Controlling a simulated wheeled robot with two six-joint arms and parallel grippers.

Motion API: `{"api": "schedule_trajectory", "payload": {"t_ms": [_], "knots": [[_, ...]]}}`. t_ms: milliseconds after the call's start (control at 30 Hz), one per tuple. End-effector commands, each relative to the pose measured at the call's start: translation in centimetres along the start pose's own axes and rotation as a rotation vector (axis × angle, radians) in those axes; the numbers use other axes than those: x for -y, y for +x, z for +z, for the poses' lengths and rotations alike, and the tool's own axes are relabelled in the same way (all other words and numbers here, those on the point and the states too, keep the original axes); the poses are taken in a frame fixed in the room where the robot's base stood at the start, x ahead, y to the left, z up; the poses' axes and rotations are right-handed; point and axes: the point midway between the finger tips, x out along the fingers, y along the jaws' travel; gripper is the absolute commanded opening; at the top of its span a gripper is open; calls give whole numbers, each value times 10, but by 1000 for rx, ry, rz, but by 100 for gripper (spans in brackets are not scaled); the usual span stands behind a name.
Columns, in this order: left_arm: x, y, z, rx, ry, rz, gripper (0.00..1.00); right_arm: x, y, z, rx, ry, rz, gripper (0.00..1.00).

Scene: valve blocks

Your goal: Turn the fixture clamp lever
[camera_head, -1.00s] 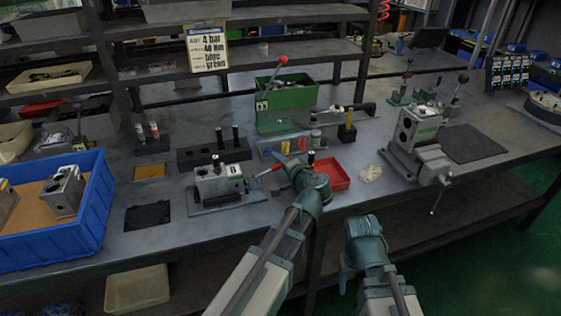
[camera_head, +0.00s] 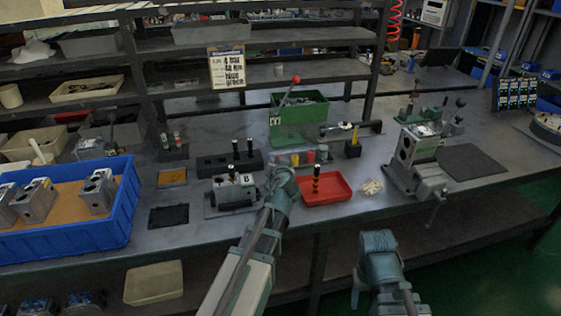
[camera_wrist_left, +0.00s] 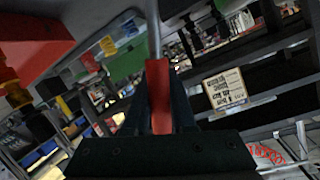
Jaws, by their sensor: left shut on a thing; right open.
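The clamp fixture (camera_head: 213,210) stands on the bench left of centre, with a grey valve block (camera_head: 232,190) marked B in it. My left gripper (camera_head: 276,174) is beside the fixture's right side and hides the lever there in the head view. In the left wrist view, its fingers (camera_wrist_left: 160,100) are shut on the red handle (camera_wrist_left: 160,88) of the clamp lever. The lever's grey rod (camera_wrist_left: 153,28) runs up from the handle. My right gripper (camera_head: 378,240) is open and empty in front of the bench edge; its fingertips are hard to see.
A red tray (camera_head: 342,201) with a dark, orange-banded stem (camera_head: 316,182) lies right of my left gripper. A blue bin (camera_head: 70,242) of valve blocks stands left. A green box (camera_head: 303,112) with a red-knobbed lever is behind. A vise (camera_head: 425,177) holds another block at right.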

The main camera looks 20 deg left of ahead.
Motion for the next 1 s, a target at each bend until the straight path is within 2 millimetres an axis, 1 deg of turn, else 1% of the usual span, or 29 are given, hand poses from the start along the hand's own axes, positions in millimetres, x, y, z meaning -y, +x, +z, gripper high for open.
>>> {"api": "schedule_trajectory", "payload": {"t_ms": [67, 200, 400, 667, 1000], "knots": [[8, -3, 3, -6, -59, 10, 0, 0, -1, 0, 0, 0, 0, 59], [15, -4, 4, -24, -149, 32, 0, 0, -1, 0, 0, 0, 0, 59], [23, -6, 5, -40, -238, 54, 0, 0, 0, 0, 0, 0, 0, 59], [27, -6, 6, -49, -295, 69, 0, 0, 0, 0, 0, 0, 0, 59], [28, -6, 6, -52, -303, 72, 0, 0, 0, 0, 0, 0, 0, 59]]}}
